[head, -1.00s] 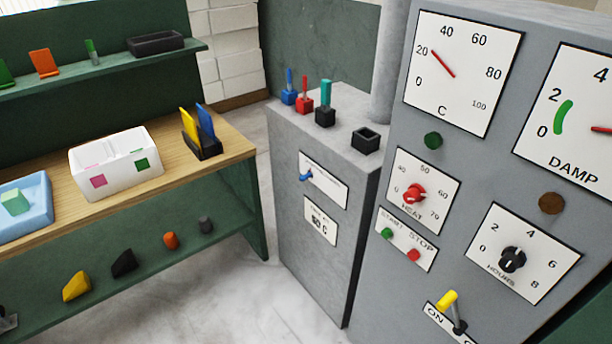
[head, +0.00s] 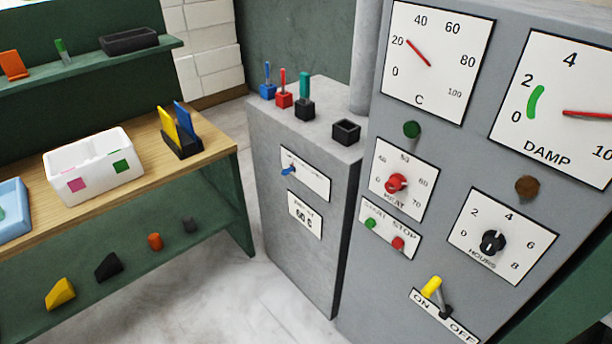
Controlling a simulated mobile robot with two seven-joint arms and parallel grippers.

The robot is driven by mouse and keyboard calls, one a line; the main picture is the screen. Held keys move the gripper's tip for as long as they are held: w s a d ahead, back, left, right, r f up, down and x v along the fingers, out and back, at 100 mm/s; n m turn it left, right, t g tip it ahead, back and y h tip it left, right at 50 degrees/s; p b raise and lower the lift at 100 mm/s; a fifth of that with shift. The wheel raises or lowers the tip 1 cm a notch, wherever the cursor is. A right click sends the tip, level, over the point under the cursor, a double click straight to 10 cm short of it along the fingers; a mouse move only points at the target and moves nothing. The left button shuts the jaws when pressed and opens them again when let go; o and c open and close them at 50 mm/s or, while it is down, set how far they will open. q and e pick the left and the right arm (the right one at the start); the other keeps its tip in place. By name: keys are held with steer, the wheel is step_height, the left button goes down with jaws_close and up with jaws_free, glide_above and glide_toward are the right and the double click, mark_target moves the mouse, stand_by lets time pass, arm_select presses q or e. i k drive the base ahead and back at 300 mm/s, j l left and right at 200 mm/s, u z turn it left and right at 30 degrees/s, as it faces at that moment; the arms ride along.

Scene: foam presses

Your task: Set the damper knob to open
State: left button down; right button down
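No knob has a label that I can read as damper. A small blue knob (head: 289,170) sits on a white plate (head: 312,177) on the low grey cabinet; the plate's print is too small to read. It points to the lower left. On the tall grey panel are a red HEAT knob (head: 396,183), a black HOURS knob (head: 492,243) and a yellow ON/OFF lever (head: 431,287) tilted toward ON. The DAMP dial (head: 552,108) has a red needle and a green band near 0 to 2. Neither gripper is in view.
The low cabinet (head: 285,235) bears small blue, red and black holders and an empty black box (head: 346,131). A wooden bench (head: 215,143) at the left holds a white bin (head: 93,164) and a blue tray (head: 12,232). Pale floor lies clear between bench and cabinet.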

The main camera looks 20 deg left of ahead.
mark_target(285, 172)
steer(key=i+j+u, duration=0.1)
steer(key=i, duration=0.4)
steer(key=i+j+u, duration=0.1)
steer(key=i, duration=0.4)
steer(key=j, duration=0.1)
